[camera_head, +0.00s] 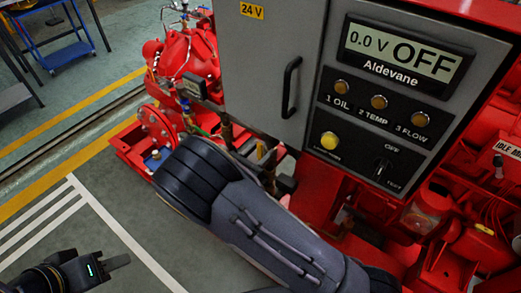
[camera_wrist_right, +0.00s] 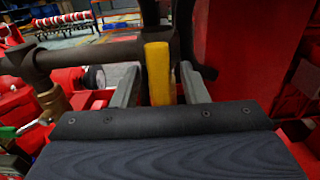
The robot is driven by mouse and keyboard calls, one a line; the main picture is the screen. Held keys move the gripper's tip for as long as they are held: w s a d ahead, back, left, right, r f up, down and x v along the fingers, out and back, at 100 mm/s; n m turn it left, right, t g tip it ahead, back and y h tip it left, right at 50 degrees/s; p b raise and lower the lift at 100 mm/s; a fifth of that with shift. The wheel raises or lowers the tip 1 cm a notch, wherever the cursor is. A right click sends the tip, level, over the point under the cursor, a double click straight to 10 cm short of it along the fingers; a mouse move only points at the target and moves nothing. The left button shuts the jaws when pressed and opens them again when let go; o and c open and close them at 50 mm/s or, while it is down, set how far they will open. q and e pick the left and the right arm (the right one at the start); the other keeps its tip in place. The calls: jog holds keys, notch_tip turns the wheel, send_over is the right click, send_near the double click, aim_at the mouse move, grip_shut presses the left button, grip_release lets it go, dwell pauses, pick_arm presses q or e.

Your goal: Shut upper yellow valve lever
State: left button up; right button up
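The yellow valve lever (camera_wrist_right: 158,78) stands upright in the right wrist view, in front of a dark pipe (camera_wrist_right: 100,54). My right gripper (camera_wrist_right: 160,70) is open, with one grey finger on each side of the lever and a visible gap to each. In the head view, a small yellow piece (camera_head: 261,150), apparently this lever, shows below the grey cabinet beside my right arm. The right gripper is mostly hidden there. My left gripper (camera_head: 118,262) is at the lower left, far from the valve; its finger opening cannot be made out.
The grey control cabinet (camera_head: 262,75) with a display reading OFF (camera_head: 404,53) stands above the valve area. Red pump parts (camera_head: 186,52) lie behind and left. A brass fitting (camera_wrist_right: 52,100) and a round gauge (camera_wrist_right: 95,77) are left of the lever.

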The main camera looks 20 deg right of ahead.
jog(key=shift+w+d, duration=0.1)
grip_shut()
dwell(0.5)
